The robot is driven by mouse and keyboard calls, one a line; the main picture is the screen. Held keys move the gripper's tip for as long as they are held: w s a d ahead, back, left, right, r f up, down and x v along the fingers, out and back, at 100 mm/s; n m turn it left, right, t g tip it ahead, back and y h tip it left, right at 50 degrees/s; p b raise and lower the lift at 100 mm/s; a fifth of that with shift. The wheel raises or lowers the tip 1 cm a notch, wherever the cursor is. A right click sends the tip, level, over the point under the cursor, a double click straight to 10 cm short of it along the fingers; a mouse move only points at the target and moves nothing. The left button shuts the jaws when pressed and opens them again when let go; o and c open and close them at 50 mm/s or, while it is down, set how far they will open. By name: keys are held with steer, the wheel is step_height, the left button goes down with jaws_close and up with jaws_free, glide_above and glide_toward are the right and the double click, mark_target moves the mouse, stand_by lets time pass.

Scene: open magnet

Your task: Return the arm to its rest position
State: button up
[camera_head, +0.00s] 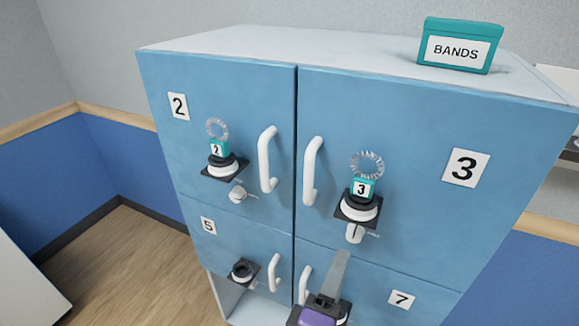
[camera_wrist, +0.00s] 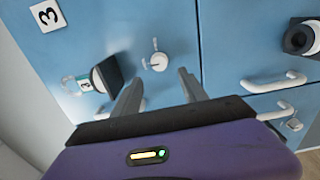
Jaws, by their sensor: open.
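My gripper (camera_head: 341,262) is at the bottom middle of the head view, in front of the blue cabinet near the door numbered 7. Its purple body is partly cut off by the frame's lower edge. In the wrist view its two grey fingers (camera_wrist: 160,84) are apart with nothing between them. Beyond them, door 3's white turn knob (camera_wrist: 157,61) shows on the blue face. Door 3's black and white round mount (camera_wrist: 108,74) with its teal tag 3 (camera_wrist: 83,85) is to their left. I cannot tell whether the fingers touch the cabinet.
The cabinet (camera_head: 235,85) has doors 2, 3, 5 and 7 with projecting white handles (camera_head: 312,170). Door 2's mount (camera_head: 222,166) bears a teal tag and coil. A teal BANDS box (camera_head: 460,45) stands on top. Wooden floor (camera_head: 130,265) is clear at left; a white surface (camera_head: 25,280) borders it.

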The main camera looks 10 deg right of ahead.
steer(key=w+a+n+t+y, duration=0.1)
steer(key=w+a+t+y, duration=0.15)
steer(key=a+y, duration=0.3)
steer(key=s+a+f+y, duration=0.3)
steer(key=s+f+y, duration=0.3)
steer(key=y, duration=0.1)
steer(key=s+d+m+g+h, duration=0.1)
steer(key=s+d+m, duration=0.5)
steer(key=s, duration=0.6)
steer(key=s+d+m+g+h, duration=0.1)
steer(key=s+d+m, duration=0.5)
steer(key=s, duration=0.7)
steer(key=shift+d, duration=0.8)
steer(key=shift+f, duration=0.15)
